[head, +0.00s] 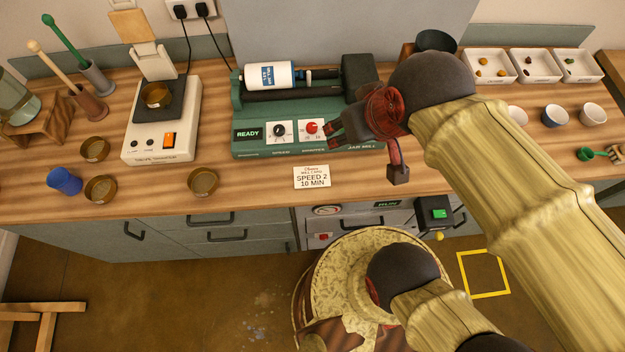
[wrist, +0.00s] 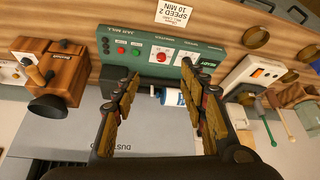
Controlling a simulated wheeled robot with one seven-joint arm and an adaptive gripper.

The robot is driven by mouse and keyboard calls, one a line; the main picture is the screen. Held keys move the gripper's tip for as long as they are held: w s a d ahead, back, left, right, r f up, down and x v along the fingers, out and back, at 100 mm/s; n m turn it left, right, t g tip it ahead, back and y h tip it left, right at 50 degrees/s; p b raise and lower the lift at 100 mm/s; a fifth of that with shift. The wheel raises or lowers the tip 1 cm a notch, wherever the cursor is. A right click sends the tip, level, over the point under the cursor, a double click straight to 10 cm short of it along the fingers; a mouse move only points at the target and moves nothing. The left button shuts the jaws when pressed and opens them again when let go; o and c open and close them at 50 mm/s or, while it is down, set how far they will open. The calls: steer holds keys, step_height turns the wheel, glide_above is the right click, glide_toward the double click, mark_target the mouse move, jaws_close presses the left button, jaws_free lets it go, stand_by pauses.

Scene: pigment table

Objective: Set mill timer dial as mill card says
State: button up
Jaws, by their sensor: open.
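The green jar mill (head: 243,112) stands on the bench with a lit READY display. Its front panel carries a black dial (head: 279,130) and, to its right, a red dial (head: 312,127); their scale marks are too small to read. The mill card (head: 311,177) in front reads SPEED 2, 10 MIN; it also shows upside down in the wrist view (wrist: 172,17). My gripper (head: 335,128) is open and empty, just right of the red dial in the head view. In the wrist view the red dial (wrist: 161,57) appears between and beyond the fingertips (wrist: 160,75).
A white jar (head: 265,75) lies on the mill's rollers. A wooden grinder (wrist: 62,72) is beside the mill in the wrist view. White trays and cups are at the right. The bench before the card is clear.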

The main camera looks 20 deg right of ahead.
stand_by(0.6)
steer(key=n+g+p, duration=0.2)
steer(key=n+g, duration=0.3)
steer(key=g, duration=0.1)
glide_above(312, 125)
step_height(312, 125, down, 16)
steer(key=shift+a+f, duration=0.1)
steer(key=shift+f, duration=0.05)
steer(key=shift+s+n, duration=0.15)
steer(key=shift+n, duration=0.25)
steer(key=shift+f, duration=0.25)
step_height(312, 125, down, 7)
steer(key=shift+f+b, duration=0.15)
steer(key=shift+b, duration=0.4)
steer(key=shift+c, duration=0.2)
jaws_close()
